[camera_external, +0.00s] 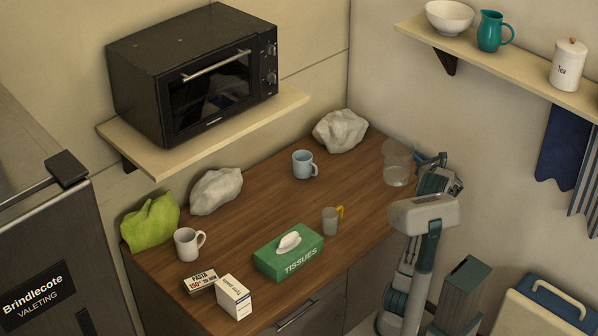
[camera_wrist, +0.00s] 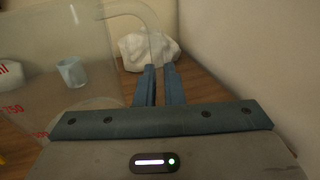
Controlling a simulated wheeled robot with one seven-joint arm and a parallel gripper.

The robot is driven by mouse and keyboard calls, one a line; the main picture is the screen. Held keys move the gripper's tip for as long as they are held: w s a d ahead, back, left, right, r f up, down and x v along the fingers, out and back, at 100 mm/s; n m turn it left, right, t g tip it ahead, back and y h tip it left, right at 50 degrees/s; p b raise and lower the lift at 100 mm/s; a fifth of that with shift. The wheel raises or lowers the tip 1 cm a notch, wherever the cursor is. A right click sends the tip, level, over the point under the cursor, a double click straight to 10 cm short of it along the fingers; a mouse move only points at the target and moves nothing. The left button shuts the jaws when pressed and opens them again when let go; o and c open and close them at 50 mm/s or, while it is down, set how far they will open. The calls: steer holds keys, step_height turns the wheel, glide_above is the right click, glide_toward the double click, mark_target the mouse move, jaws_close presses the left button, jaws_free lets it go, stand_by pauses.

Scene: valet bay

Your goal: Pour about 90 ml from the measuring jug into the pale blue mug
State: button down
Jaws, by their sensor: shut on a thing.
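The clear measuring jug (camera_external: 397,168) is at the right back of the wooden counter and looks about upright. It fills the left of the wrist view (camera_wrist: 30,50), with red markings on its wall. My gripper (camera_external: 424,160) is shut on the jug's handle; its fingers (camera_wrist: 160,80) close on the handle in the wrist view. The liquid level is hard to read, and I cannot tell whether the jug's base touches the counter. The pale blue mug (camera_external: 302,165) stands upright to the left of the jug, apart from it. It shows through the jug wall (camera_wrist: 71,73).
A grey cup with a yellow handle (camera_external: 331,221), a green tissue box (camera_external: 285,262), a white mug (camera_external: 186,245) and two small cartons (camera_external: 233,296) stand nearer the front. A crumpled pale bag (camera_external: 340,131) lies behind the blue mug. A shelf (camera_external: 520,75) overhangs at right.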

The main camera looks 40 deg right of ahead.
steer(key=w+d+r+n+y+p, duration=0.1)
steer(key=w+r+p, duration=0.1)
steer(key=w+p, duration=0.5)
steer(key=w+d+r+y+p, duration=0.2)
steer(key=w+p, duration=0.6)
steer(key=w, duration=0.9)
steer(key=w+d+r+n+y+p, duration=0.1)
steer(key=w+r+p, duration=0.1)
steer(key=w+p, duration=0.5)
steer(key=shift+w+d+n+t+y, duration=0.15)
steer(key=shift+w, duration=1.15)
steer(key=shift+w+d+n+t+y, duration=0.15)
steer(key=shift+w, duration=1.1)
steer(key=shift+w+f+p, duration=0.35)
steer(key=shift+w+p, duration=0.45)
steer(key=shift+w, duration=0.05)
steer(key=shift+a+r, duration=0.1)
steer(key=shift+a, duration=0.1)
steer(key=shift+a+r+n+b, duration=0.15)
steer(key=shift+n+b, duration=0.2)
steer(key=shift+n, duration=0.15)
steer(key=shift+a+r+n+b, duration=0.15)
steer(key=shift+n+b, duration=0.15)
steer(key=shift+n, duration=0.2)
steer(key=a+r+n+b, duration=0.5)
steer(key=a+r+n, duration=0.3)
steer(key=n, duration=0.2)
steer(key=shift+b, duration=0.4)
